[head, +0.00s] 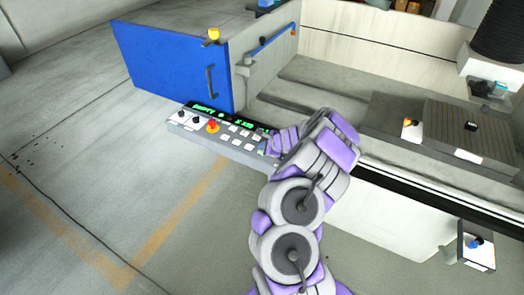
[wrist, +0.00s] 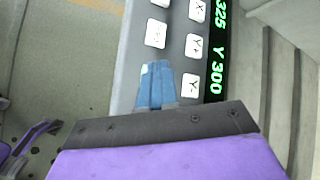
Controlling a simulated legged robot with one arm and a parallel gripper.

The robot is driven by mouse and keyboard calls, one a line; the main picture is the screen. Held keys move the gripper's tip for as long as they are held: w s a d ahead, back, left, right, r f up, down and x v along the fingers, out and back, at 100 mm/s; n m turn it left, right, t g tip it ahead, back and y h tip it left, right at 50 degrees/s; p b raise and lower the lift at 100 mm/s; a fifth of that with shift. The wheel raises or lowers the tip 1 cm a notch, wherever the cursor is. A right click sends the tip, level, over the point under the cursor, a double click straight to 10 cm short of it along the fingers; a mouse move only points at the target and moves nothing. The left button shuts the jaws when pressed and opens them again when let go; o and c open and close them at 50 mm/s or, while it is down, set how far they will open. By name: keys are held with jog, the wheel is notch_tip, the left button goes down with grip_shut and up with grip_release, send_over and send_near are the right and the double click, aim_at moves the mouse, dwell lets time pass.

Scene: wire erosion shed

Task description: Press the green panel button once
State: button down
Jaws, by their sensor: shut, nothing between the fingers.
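The control panel (head: 236,147) is a grey box with white keys, dark knobs, a red-orange button (head: 212,126) and a green-lit display (head: 208,107). My gripper (head: 270,144) is at the panel's right end in the head view. In the wrist view my gripper (wrist: 155,66) has its blue fingers together, empty, over the panel face (wrist: 177,45). The Y+ key (wrist: 193,46) and Y- key (wrist: 190,85) are right of the fingers. I cannot make out a green button; my gripper covers part of the panel. Whether the fingertips touch it, I cannot tell.
A blue door (head: 170,65) with a dark handle stands behind the panel. The machine's grey tank (head: 330,92) lies to the right, with a dark rail along its front edge. The concrete floor (head: 90,150) left of the panel is mostly clear.

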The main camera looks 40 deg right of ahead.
jog(key=shift+r, duration=0.25)
jog(key=shift+r+p, duration=2.25)
jog(key=shift+r, duration=0.25)
jog(key=shift+a, duration=0.1)
